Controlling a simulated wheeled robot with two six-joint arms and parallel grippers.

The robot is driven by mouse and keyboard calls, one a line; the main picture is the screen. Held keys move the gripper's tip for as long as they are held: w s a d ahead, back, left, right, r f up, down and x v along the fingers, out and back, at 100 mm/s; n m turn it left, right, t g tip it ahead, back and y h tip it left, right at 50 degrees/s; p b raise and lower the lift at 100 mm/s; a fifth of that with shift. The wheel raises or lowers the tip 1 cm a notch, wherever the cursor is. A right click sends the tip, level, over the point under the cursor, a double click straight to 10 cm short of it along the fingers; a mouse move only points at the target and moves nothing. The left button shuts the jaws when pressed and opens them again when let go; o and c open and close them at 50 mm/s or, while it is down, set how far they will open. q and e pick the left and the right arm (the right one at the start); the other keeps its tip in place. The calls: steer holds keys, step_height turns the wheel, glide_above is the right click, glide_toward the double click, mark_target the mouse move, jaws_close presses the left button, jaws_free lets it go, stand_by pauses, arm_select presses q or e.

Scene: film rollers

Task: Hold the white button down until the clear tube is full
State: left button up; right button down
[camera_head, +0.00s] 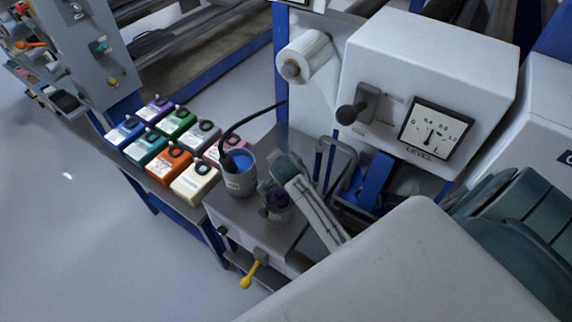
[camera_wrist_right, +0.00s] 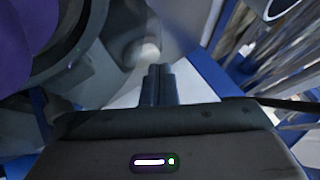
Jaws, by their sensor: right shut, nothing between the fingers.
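In the right wrist view, my right gripper (camera_wrist_right: 158,72) is shut and empty. A blurred pale round knob (camera_wrist_right: 147,53) shows just beyond its fingertips. It may be the white button; I cannot tell whether the fingertips touch it. In the head view, a grey arm link runs to a teal-grey end over the metal stand (camera_head: 235,222), but the fingertips cannot be made out there. I cannot make out a clear tube in either view. The white machine box carries a LEVEL gauge (camera_head: 434,130), its needle near the middle. My left gripper is not in view.
A grey bucket (camera_head: 240,181) of blue liquid with a black hose stands on the stand. A small pot (camera_head: 278,209) with something purple sits close beside the arm. Several coloured jugs (camera_head: 168,165) stand at left. A yellow-handled lever (camera_head: 252,270) sticks out in front.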

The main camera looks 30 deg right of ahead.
steer(key=r, duration=0.1)
steer(key=r+p, duration=0.1)
steer(key=shift+w+a+r+p, duration=0.1)
steer(key=shift+a+r+p, duration=0.1)
steer(key=shift+r+p, duration=0.15)
steer(key=shift+d+r, duration=0.2)
steer(key=shift+r, duration=1.05)
